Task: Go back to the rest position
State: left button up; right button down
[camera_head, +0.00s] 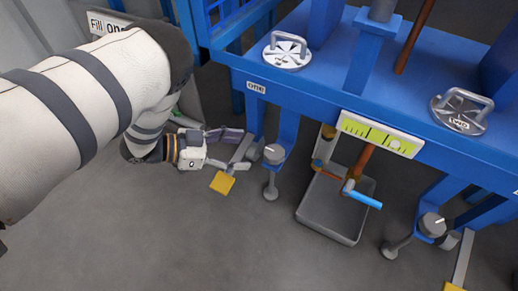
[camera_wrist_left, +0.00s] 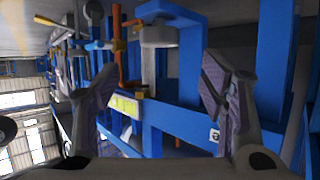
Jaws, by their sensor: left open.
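My left arm comes in from the left in the head view. Its gripper (camera_head: 236,150) is near the left front leg of the blue frame (camera_head: 300,104), close to a grey knob and a yellow pedal. The gripper is open and nothing shows between its fingers. In the left wrist view the two purple-padded fingers (camera_wrist_left: 155,85) stand wide apart, with the blue frame behind them. Whether the gripper touches the frame I cannot tell. My right gripper is not in view.
Handled round lids (camera_head: 287,52) and (camera_head: 461,112) lie on the frame's top. A green-yellow gauge (camera_head: 380,134) is on its front edge. Below are a blue-handled valve (camera_head: 362,196), a grey tray (camera_head: 332,230), and a yellow pedal (camera_head: 222,183). Floor in front is clear.

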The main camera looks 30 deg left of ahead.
pick_arm(q)
jog(key=shift+s+a+r, duration=0.3)
jog(key=shift+s+a, duration=0.15)
jog(key=shift+a, duration=0.05)
